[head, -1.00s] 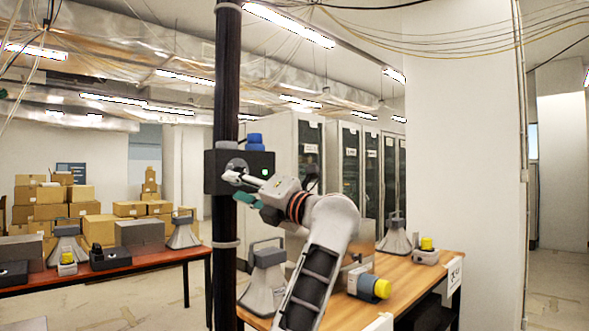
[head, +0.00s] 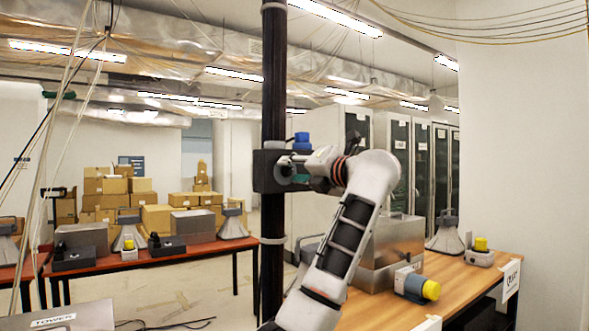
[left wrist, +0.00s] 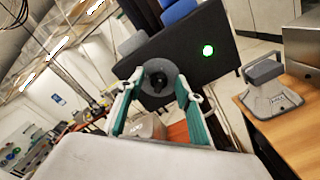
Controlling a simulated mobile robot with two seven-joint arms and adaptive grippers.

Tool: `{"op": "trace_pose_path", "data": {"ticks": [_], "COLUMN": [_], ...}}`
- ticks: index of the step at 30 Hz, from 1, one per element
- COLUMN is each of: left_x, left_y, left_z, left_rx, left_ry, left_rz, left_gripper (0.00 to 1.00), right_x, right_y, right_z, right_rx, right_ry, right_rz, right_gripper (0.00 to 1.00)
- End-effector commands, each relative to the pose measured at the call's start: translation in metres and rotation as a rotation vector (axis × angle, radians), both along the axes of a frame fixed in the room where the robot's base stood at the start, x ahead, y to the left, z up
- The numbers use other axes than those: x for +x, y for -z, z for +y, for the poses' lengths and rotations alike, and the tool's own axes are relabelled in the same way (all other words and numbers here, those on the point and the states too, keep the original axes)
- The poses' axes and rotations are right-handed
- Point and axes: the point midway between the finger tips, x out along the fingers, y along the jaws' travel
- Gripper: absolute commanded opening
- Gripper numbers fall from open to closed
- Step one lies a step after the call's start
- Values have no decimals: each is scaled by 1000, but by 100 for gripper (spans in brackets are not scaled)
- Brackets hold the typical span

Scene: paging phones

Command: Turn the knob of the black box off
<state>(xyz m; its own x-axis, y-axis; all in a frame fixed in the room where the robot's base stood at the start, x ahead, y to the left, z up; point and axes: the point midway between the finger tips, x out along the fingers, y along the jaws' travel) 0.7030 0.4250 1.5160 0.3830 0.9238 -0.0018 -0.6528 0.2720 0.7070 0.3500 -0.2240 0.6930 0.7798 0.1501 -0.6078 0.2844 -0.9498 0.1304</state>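The black box (head: 266,170) is fixed to a black pole (head: 273,80), with a blue part (head: 301,140) on top. In the left wrist view the box (left wrist: 225,32) shows a lit green light (left wrist: 208,50) and a round dark grey knob (left wrist: 154,68) on its face. My left gripper (head: 296,167) is at the box's right side in the head view, partly covering its face. In the left wrist view its teal-padded fingers (left wrist: 160,88) are spread, one on each side of the knob. I cannot tell whether they touch it. My right gripper is not in view.
A wooden table (head: 465,282) at right carries a metal box (head: 385,265), a yellow-capped device (head: 431,290) and grey horn-shaped phones (head: 446,236). A red-brown table (head: 190,255) at left holds several devices. Cardboard boxes (head: 155,217) and cabinets (head: 420,165) stand behind.

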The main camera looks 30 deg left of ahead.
Motion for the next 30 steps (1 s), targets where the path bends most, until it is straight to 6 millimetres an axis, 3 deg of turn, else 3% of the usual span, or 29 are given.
{"op": "trace_pose_path", "data": {"ticks": [8,12,23,30], "left_x": [0,0,1,0], "left_y": [0,0,0,0], "left_z": [1,1,1,1], "left_rx": [2,2,-10,-59], "left_ry": [0,0,1,0], "left_rz": [0,0,-26,-140], "left_gripper": [33,0,0,0], "right_x": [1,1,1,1], "right_y": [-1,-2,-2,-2], "right_z": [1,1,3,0], "right_rx": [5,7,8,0], "right_ry": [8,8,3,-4], "right_rz": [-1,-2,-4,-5], "right_gripper": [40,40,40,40]}}
